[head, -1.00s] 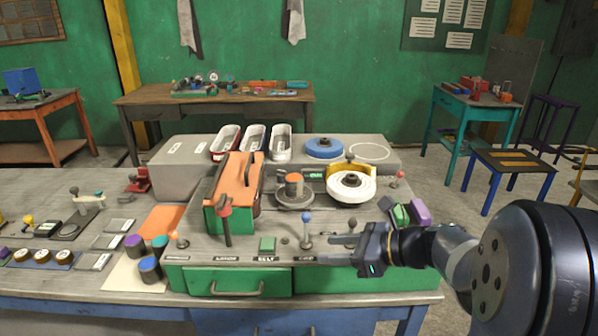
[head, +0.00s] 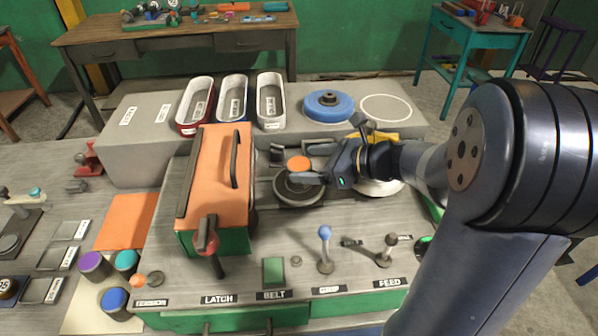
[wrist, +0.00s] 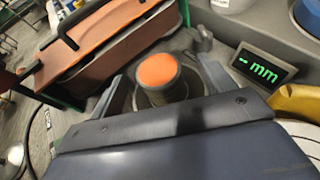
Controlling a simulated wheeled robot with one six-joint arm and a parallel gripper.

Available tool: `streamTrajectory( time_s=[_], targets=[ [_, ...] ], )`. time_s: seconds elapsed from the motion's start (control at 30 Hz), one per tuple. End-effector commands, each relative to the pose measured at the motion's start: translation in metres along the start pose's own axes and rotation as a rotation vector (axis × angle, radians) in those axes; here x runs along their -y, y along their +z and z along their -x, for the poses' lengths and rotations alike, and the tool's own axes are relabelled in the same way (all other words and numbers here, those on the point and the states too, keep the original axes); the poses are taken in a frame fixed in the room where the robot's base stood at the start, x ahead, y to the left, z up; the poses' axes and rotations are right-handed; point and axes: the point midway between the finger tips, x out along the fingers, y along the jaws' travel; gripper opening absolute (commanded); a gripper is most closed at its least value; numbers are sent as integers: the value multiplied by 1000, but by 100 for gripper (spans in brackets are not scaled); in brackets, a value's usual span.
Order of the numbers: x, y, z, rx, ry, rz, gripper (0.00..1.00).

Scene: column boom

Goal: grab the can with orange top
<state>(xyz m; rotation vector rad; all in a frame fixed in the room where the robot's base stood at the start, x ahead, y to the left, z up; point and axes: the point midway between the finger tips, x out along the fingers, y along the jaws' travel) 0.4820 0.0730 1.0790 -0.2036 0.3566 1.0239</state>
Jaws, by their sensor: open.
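The can with the orange top (head: 299,163) stands upright on a dark round plate (head: 298,196) on the grey machine top. My gripper (head: 304,165) has come in from the right, low over the plate, and is open. In the wrist view, the orange-topped can (wrist: 158,72) stands between the two spread fingers of my gripper (wrist: 163,84), with a visible gap on the sides. The can's lower body is partly hidden by the fingers and the gripper's body.
An orange-topped green cover (head: 215,165) with a black handle stands left of the plate. A lit display (wrist: 262,66) and a yellow part (wrist: 300,104) are close by on the right. Levers, including a blue-knobbed one (head: 325,250), stand in front. Several other cans stand front left.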

Motion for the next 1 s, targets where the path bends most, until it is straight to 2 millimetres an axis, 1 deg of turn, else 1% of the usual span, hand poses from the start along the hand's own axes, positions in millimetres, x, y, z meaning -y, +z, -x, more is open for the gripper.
streamTrajectory(
  time_s=[0.07, 0.3, 0.4, 0.5, 0.67, 0.77, 1.0],
  targets=[
    [-1, 0, -6, 0, 1, -2, 77],
    [-4, -5, -40, -1, 4, -1, 77],
    [-3, -5, -49, -1, 2, 0, 77],
    [-3, -5, -53, 0, 0, 0, 77],
    [-3, -5, -52, 0, -1, 0, 77],
    [-3, -5, -52, 0, -1, 0, 71],
    [-3, -5, -52, 0, -1, 0, 51]
  ],
)
